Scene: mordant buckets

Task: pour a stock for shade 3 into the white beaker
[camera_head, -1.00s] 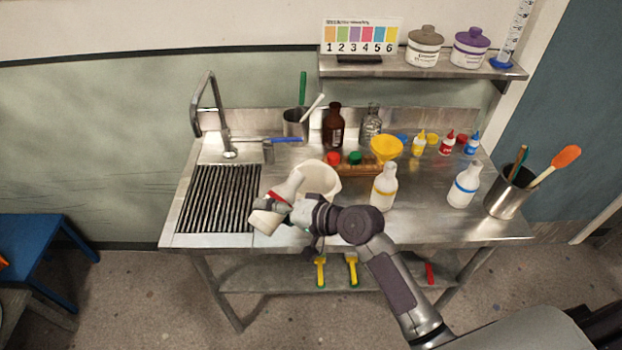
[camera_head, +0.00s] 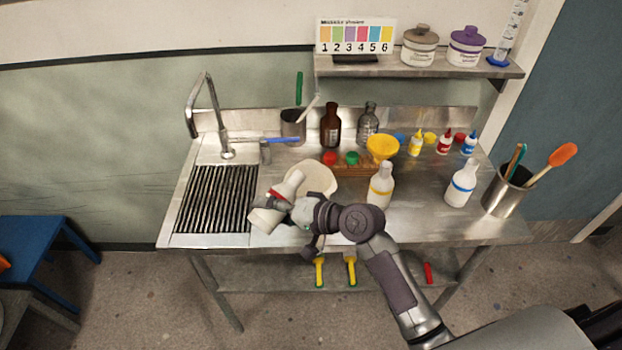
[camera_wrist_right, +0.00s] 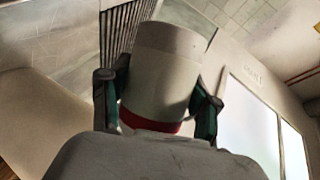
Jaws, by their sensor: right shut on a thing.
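My right gripper (camera_head: 280,202) is shut on a white bottle with a red band (camera_head: 262,219), held tilted with its narrower end up and right in the head view. In the right wrist view the bottle (camera_wrist_right: 165,65) sits between the two fingers (camera_wrist_right: 160,100), near its red band. The white beaker (camera_head: 318,177) stands just behind and right of the bottle, partly hidden by my gripper. I cannot tell whether liquid flows. A yellow-banded bottle (camera_head: 380,188) and a blue-banded bottle (camera_head: 461,186) stand upright to the right. The shade card (camera_head: 354,38) shows purple at 3.
A yellow funnel (camera_head: 383,147), brown bottle (camera_head: 331,127) and clear glass bottle (camera_head: 367,122) stand behind. A tool pot (camera_head: 503,198) is at the right end. The drain grate (camera_head: 215,200) and tap (camera_head: 210,105) are left. Bare steel lies between the banded bottles.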

